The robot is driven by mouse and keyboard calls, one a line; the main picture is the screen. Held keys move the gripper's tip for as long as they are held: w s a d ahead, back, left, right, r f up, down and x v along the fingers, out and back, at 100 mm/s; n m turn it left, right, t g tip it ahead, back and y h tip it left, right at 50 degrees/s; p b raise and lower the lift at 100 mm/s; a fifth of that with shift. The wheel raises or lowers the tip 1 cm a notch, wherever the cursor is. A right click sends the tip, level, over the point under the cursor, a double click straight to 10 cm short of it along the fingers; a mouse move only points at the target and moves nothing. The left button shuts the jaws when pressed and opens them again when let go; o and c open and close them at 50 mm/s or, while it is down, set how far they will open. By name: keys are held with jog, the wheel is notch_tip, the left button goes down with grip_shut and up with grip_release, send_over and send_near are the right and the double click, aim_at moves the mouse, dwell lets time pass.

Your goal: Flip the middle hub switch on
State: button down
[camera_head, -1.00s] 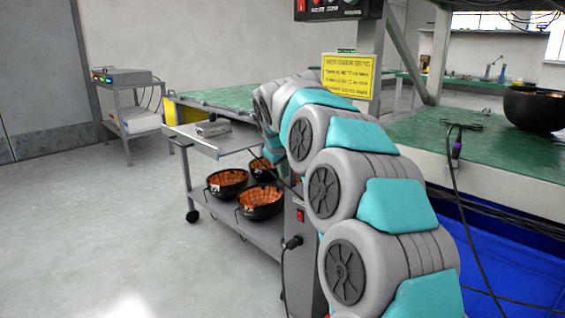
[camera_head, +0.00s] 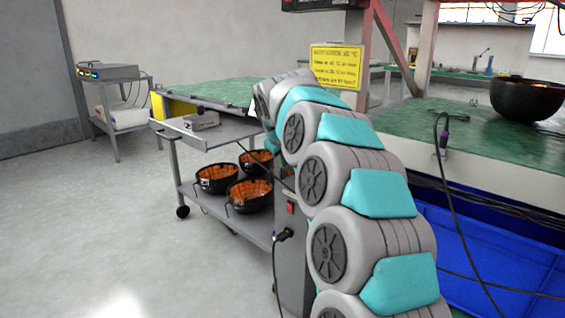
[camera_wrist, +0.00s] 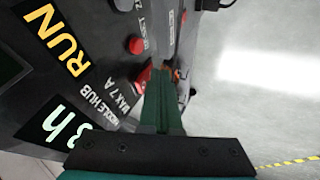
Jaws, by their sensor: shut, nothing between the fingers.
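The dark control panel (camera_wrist: 60,40) fills the left of the wrist view, turned on its side, with lit RUN and hour readouts. The "MIDDLE HUB MAX 7 A" label (camera_wrist: 110,104) is printed on it. A red switch (camera_wrist: 143,76) is beside that label, partly hidden by my fingers. My gripper (camera_wrist: 165,72) is shut and empty, its green fingers' tips close to the switch. I cannot tell whether they touch it, or the switch's position. In the head view only the panel's lower edge (camera_head: 322,4) shows at the top; my arm hides the gripper.
Another red button (camera_wrist: 135,45) is near the fingertips. A yellow sign (camera_head: 336,66) hangs below the panel. A cart (camera_head: 205,195) with bowls stands beside my arm. A green bench (camera_head: 480,135) with a black bowl and cable is right. Floor at left is clear.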

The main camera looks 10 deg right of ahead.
jog(key=shift+r, duration=0.2)
jog(key=shift+r+p, duration=0.7)
jog(key=s+a+f+v, duration=0.1)
jog(key=a+v, duration=0.1)
jog(key=v, duration=1)
jog(key=shift+a, duration=0.3)
